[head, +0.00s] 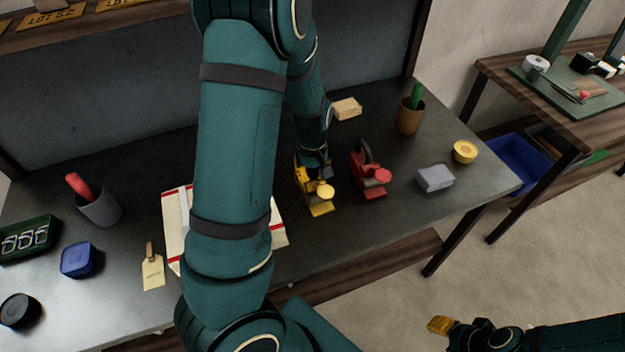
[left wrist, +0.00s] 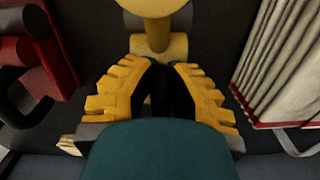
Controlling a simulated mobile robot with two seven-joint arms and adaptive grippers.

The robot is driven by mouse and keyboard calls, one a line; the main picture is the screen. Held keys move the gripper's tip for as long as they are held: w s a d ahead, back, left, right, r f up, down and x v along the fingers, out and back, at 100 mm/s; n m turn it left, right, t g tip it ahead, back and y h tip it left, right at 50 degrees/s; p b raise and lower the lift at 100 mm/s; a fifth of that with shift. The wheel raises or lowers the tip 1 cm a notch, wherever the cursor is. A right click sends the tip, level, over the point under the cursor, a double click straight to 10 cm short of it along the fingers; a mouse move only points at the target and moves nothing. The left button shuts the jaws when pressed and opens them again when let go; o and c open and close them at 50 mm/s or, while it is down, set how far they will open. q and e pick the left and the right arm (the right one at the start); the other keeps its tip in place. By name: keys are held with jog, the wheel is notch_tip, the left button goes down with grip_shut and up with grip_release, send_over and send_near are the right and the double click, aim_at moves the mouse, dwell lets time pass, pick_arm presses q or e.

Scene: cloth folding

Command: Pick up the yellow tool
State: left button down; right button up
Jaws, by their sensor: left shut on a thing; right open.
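The yellow tool (head: 320,208) looks like a small hand plane with a round knob. It stands on the dark tabletop near the middle of the head view. My left gripper (head: 312,166) is over its rear part. In the left wrist view, the yellow fingers of my left gripper (left wrist: 160,82) are closed around the rear of the yellow tool (left wrist: 152,22), whose knob shows at the top edge. The gripped part is mostly hidden by the fingers. My right gripper (head: 440,325) is open and empty, away from the table at the lower right.
A red plane (head: 372,180) stands close to the right of the yellow tool. Red-striped white cloth (head: 174,225) lies to its left, partly behind my arm. A grey block (head: 435,178), yellow roll (head: 465,151) and brown cup (head: 410,118) stand further right.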

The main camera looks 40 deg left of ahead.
pick_arm(q)
jog(key=shift+r, duration=0.15)
notch_tip(320, 180, up, 10)
jog(key=p, duration=0.3)
jog(key=shift+f, duration=0.2)
jog(key=shift+r+p, duration=0.2)
jog(key=shift+p, duration=0.1)
pick_arm(e)
jog(key=r, duration=0.3)
jog(key=shift+w+r, duration=0.3)
jog(key=shift+w, duration=0.05)
